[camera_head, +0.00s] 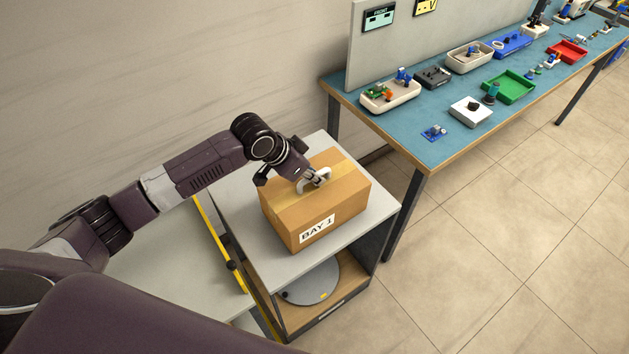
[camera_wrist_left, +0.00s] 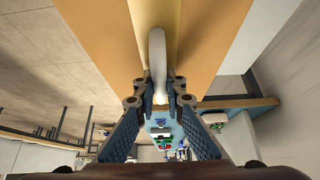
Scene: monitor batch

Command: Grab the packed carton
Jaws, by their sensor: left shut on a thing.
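The packed carton (camera_head: 335,205) is a closed brown box with a tape strip along its top and a white "BAY 1" label. It sits upright on the light grey top of a small cabinet (camera_head: 372,222). A white handle (camera_head: 325,178) stands on the carton's top. My left gripper (camera_head: 311,184) is over the carton and shut on this handle. In the left wrist view the handle (camera_wrist_left: 157,65) runs between the fingertips of the left gripper (camera_wrist_left: 160,92), with the carton's cardboard (camera_wrist_left: 205,40) beyond. My right gripper is not in view.
A long blue-topped workbench (camera_head: 420,140) at the right holds a green tray (camera_head: 509,87), a red tray (camera_head: 567,52), a white box (camera_head: 470,111) and small parts. A grey round disc (camera_head: 311,284) lies on the cabinet's lower shelf. The tiled floor at the right is clear.

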